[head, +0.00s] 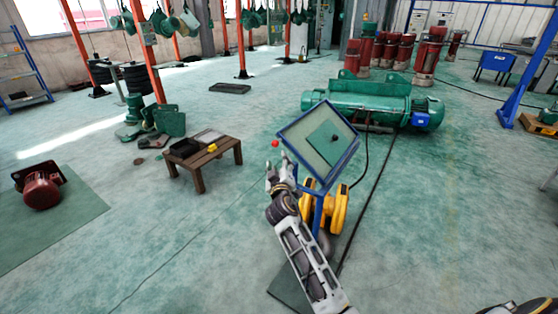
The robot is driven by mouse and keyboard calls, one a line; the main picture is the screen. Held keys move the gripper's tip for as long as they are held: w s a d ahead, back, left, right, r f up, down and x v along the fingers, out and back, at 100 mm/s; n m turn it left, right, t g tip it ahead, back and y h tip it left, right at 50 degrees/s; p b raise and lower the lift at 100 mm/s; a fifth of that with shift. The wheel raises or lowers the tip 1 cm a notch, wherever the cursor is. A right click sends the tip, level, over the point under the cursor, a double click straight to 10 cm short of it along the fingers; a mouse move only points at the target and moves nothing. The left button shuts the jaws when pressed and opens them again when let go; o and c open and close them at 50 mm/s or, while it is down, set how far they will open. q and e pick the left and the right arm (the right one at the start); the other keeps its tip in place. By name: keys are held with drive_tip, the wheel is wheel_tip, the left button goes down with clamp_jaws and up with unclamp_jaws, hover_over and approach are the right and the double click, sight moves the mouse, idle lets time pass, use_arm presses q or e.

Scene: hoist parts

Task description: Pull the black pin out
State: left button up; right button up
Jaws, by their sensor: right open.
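A small dark piece (334,138), which looks like the black pin, sits on a green plate (322,149). The plate lies on the tilted top of a blue-framed stand (347,161). The piece is too small to tell how deep it sits. My right gripper (279,163) is open and empty, just left of the stand's near left edge and apart from the dark piece. A small red ball-like thing (275,143) shows just beyond the fingertips; I cannot tell whether it touches them. My left gripper is out of view.
Yellow machinery (341,207) stands under the blue-framed stand. A low wooden table (196,160) with small items is to the left. A large green hoist drum (365,103) lies behind. Dark cables run along the floor.

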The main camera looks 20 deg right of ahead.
drive_tip(key=shift+r, duration=1)
drive_tip(key=shift+w, duration=0.1)
